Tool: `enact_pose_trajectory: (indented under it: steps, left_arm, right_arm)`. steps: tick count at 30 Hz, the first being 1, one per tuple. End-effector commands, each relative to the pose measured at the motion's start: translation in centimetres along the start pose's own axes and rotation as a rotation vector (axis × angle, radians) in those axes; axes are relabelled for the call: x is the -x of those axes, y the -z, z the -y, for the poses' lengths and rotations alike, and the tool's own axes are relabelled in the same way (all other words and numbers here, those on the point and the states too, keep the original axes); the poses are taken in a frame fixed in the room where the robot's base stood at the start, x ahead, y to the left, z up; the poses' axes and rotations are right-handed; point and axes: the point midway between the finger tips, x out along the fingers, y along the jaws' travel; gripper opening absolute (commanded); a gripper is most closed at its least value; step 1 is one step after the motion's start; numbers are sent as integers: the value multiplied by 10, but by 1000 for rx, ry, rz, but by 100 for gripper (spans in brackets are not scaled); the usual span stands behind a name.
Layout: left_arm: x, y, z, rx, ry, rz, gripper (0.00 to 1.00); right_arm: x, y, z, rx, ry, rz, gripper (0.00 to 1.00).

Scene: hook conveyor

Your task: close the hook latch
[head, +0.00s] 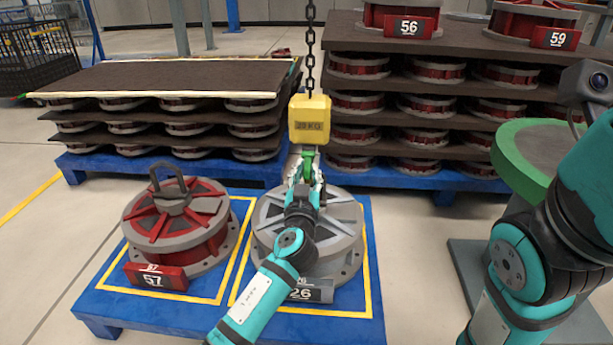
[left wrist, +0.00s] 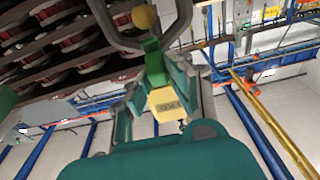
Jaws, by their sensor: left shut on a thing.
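A chain hangs down to a yellow 20 KG block (head: 310,119). Below it is the green hook latch (head: 308,152); the hook itself is mostly hidden. My left gripper (head: 305,175) is up at the hook, above the grey wheel-shaped part 26 (head: 335,240). In the left wrist view my left gripper (left wrist: 155,75) is shut on the green latch (left wrist: 153,58), with a grey loop (left wrist: 182,18) around the top. The yellow block (left wrist: 166,104) shows behind the fingers. Whether the latch closes the hook is hidden. My right gripper is out of the picture; only my right arm shows.
A red part 57 (head: 178,225) with an upright handle stands left on the same blue pallet (head: 100,300). Stacked pallets (head: 175,78) stand behind at left, and taller stacks (head: 345,62) at right. A green-rimmed round table (head: 505,160) stands near my right arm.

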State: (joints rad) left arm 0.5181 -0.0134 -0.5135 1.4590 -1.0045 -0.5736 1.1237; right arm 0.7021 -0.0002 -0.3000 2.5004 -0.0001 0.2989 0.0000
Motion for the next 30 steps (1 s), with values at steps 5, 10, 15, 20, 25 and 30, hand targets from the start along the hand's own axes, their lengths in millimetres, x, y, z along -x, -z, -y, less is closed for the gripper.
enact_pose_trajectory:
  steps: [5, 10, 15, 20, 25, 30]
  left_arm:
    - [-1, 0, 1, 1, 1, 0, 30]
    - [-1, 0, 1, 0, 1, 1, 40]
    - [0, 1, 0, 0, 0, 0, 40]
    - [-2, 15, 0, 4, 1, -3, 40]
    - [-7, 48, 0, 4, 0, -5, 40]
    - [-11, 79, 0, 4, -1, -4, 40]
  right_arm:
    - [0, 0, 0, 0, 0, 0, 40]
    - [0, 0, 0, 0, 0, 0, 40]
    - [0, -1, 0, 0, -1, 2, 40]
    - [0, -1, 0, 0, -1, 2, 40]
    - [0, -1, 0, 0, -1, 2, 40]
    - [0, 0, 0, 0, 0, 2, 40]
